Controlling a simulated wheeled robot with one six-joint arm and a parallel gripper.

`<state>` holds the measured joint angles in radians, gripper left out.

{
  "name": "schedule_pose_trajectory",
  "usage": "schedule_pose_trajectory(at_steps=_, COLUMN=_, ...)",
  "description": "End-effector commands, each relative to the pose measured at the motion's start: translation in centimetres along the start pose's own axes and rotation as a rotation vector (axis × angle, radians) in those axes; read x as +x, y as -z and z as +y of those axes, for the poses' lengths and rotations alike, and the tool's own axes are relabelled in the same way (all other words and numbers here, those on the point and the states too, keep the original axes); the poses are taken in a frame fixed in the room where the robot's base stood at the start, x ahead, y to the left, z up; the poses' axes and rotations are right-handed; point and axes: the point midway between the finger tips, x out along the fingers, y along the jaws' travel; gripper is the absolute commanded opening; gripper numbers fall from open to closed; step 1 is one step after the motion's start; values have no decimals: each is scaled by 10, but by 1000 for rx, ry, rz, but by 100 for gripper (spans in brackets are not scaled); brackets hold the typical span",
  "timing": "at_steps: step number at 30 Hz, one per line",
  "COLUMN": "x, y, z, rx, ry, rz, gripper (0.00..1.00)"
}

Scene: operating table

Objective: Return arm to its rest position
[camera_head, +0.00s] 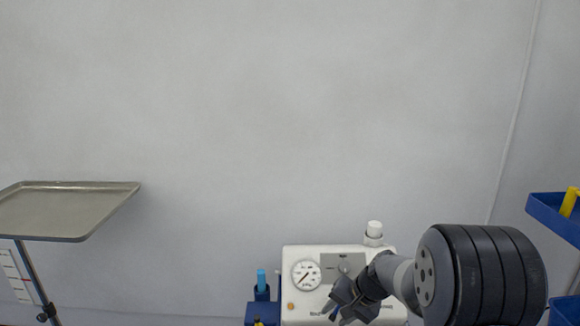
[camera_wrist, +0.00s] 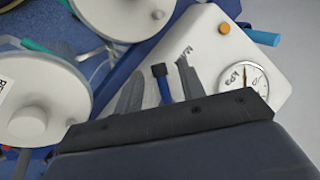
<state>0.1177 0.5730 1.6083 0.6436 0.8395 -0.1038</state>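My gripper (camera_head: 340,306) shows in the head view at the lower right, in front of a white machine (camera_head: 300,258) with a round gauge. My arm reaches to it from the right. In the wrist view the two grey fingers of my gripper (camera_wrist: 158,88) stand apart. A dark-topped blue piece (camera_wrist: 163,85) shows between them in the picture; I see no contact with either finger. The white machine (camera_wrist: 225,60) lies beyond the fingers, with its gauge and an orange button at the upper right.
In the wrist view, white round canisters (camera_wrist: 40,100) stand close at the left and top. In the head view, a metal tray (camera_head: 60,210) on a stand is at the left. Blue bins (camera_head: 555,215) are at the right edge. The wall area above is clear.

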Motion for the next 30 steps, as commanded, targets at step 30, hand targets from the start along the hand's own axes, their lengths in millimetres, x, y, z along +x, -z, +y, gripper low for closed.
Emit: schedule_pose_trajectory(at_steps=30, x=-21, y=-1, z=1, rx=14, ry=6, rz=-2, gripper=38)
